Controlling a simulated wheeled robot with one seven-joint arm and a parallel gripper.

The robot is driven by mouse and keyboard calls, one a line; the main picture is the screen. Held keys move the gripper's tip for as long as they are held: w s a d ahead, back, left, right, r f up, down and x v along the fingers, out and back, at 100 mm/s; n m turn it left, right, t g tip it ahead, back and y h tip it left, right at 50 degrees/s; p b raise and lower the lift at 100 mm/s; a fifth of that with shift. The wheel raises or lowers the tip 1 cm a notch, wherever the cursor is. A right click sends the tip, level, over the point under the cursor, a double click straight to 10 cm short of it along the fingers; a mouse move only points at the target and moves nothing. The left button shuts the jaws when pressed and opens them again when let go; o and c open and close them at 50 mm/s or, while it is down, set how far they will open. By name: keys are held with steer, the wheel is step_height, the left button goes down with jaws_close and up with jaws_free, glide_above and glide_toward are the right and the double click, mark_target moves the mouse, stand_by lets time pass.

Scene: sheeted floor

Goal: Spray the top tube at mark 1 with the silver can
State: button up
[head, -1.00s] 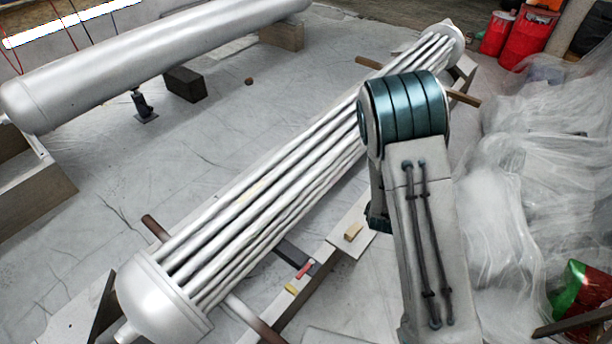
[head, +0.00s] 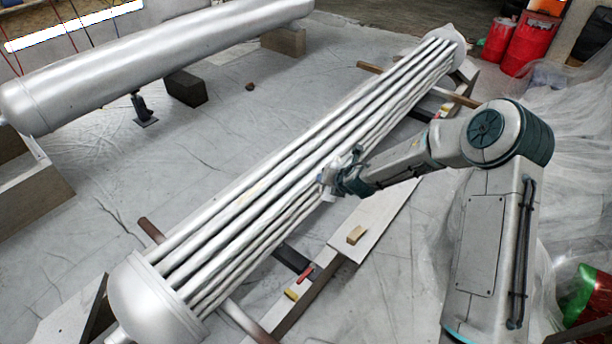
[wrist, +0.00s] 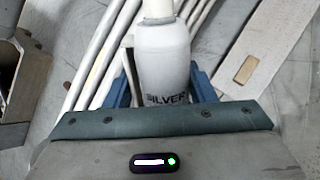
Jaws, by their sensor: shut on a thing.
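A bundle of long silver tubes (head: 290,170) runs diagonally between two domed ends. The top tube has a faint yellowish patch (head: 257,188) partway along, too small to read as a mark. My gripper (head: 341,180) reaches in from the right, close to the bundle's right side. In the wrist view, its blue jaws (wrist: 162,92) are shut on a pale can (wrist: 164,60) lettered "SILVER". The can's top points away from the wrist, with tubes behind it to the left. In the head view the can is small and partly hidden by the gripper.
A large silver cylinder (head: 160,60) lies on blocks at the back left. A pale board (head: 385,215) with a small wood block (head: 356,235) lies right of the tubes. Red drums (head: 528,44) and clear plastic sheeting stand at the right. The floor between cylinder and tubes is mostly open.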

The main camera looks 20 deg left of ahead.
steer(key=shift+a+f+n+g+y+b, duration=0.65)
steer(key=shift+a+n+g+b, duration=1.15)
steer(key=shift+a, duration=3.55)
steer(key=s+a+b, duration=0.1)
steer(key=s+a, duration=0.3)
steer(key=s, duration=0.6)
steer(key=s+a+b, duration=0.1)
steer(key=s+a, duration=0.3)
steer(key=s, duration=0.7)
steer(key=shift+m+g, duration=0.3)
steer(key=shift+g, duration=0.1)
steer(key=shift+a, duration=0.1)
